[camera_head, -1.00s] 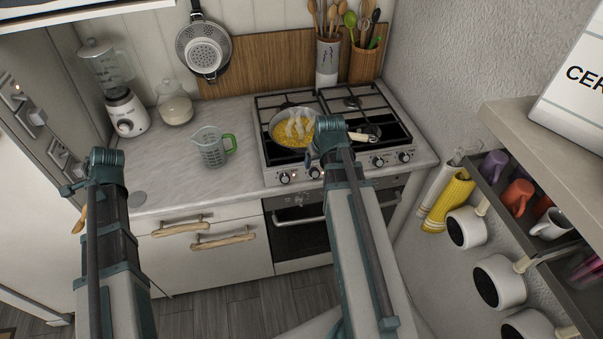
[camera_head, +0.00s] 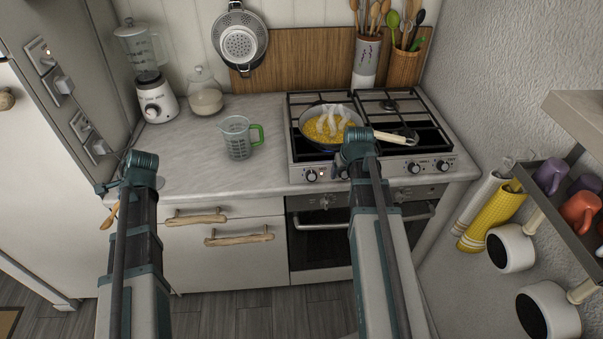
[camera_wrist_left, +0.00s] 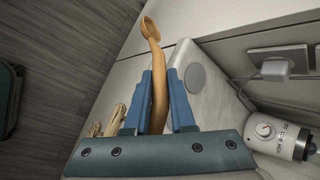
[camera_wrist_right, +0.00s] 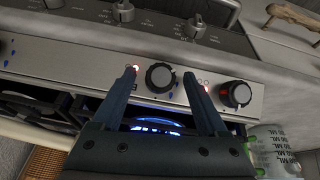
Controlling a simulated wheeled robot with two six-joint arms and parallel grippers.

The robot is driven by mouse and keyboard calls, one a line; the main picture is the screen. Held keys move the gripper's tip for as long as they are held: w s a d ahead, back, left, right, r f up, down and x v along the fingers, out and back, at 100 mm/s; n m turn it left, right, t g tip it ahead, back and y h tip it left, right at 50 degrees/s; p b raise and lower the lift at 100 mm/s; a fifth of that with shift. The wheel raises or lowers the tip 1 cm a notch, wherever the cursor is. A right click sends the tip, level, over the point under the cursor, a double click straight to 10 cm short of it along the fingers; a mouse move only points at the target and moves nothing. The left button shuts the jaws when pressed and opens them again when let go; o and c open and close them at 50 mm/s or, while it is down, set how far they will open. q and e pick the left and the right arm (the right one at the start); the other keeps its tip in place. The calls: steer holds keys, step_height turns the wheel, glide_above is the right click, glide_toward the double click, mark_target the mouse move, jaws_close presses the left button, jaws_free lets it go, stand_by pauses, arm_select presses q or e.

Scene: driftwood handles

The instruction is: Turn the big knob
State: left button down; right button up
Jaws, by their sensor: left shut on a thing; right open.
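A black knob (camera_wrist_right: 159,75) on the stove's steel front panel (camera_wrist_right: 62,62) lies between the open fingertips of my right gripper (camera_wrist_right: 160,82) in the right wrist view. I cannot tell whether the fingers touch it. Another black knob (camera_wrist_right: 237,95) with a red mark sits to its right. Smaller metal knobs (camera_wrist_right: 197,25) are on the oven panel. In the head view my right arm hides part of the knob row; one knob (camera_head: 311,175) shows to its left. My left gripper (camera_wrist_left: 159,92) is shut on a wooden spoon (camera_wrist_left: 151,30), left of the counter.
A pan (camera_head: 343,142) of yellow food stands on the gas stove; a blue flame (camera_wrist_right: 155,124) shows in the right wrist view. A measuring jug (camera_head: 237,140) and blender (camera_head: 152,90) stand on the counter. Driftwood handles (camera_head: 239,237) stick out below. Mugs (camera_head: 578,212) are at right.

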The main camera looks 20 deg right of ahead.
steer(key=shift+c, duration=0.3)
jaws_close()
